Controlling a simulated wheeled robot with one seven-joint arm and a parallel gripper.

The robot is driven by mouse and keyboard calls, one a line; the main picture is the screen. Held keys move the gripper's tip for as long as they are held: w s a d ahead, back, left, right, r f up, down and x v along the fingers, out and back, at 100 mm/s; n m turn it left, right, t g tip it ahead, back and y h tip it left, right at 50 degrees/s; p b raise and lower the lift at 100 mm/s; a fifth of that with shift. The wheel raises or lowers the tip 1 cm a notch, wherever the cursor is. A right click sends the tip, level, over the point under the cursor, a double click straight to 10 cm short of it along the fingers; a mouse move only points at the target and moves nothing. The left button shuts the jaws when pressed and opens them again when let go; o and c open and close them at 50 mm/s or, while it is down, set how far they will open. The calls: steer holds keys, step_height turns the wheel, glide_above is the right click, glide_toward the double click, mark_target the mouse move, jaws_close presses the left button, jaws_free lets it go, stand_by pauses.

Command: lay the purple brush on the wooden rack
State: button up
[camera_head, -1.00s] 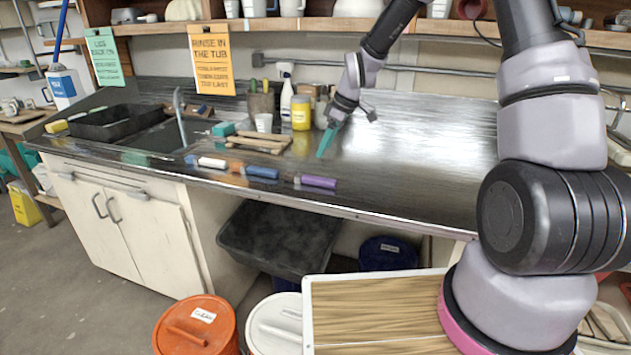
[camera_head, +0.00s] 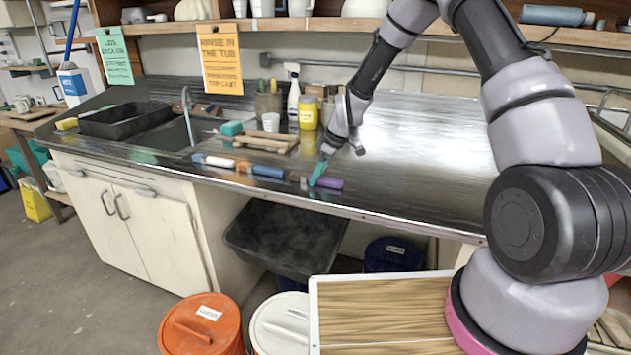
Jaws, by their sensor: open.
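The purple brush (camera_head: 332,183) lies on the dark metal counter near its front edge, its purple handle to the right. The wooden rack (camera_head: 262,148) lies farther back and to the left on the counter, with pale wooden bars. My gripper (camera_head: 317,178) is open and low at the left part of the purple brush, its teal fingers pointing down. The fingers hide part of the brush. I cannot tell whether they touch it.
A blue brush (camera_head: 268,171) and a white-handled brush (camera_head: 214,161) lie in a row to the left. The counter to the right is clear.

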steer(key=shift+f, duration=0.25)
stand_by(0.6)
steer(key=shift+c, duration=0.3)
jaws_close()
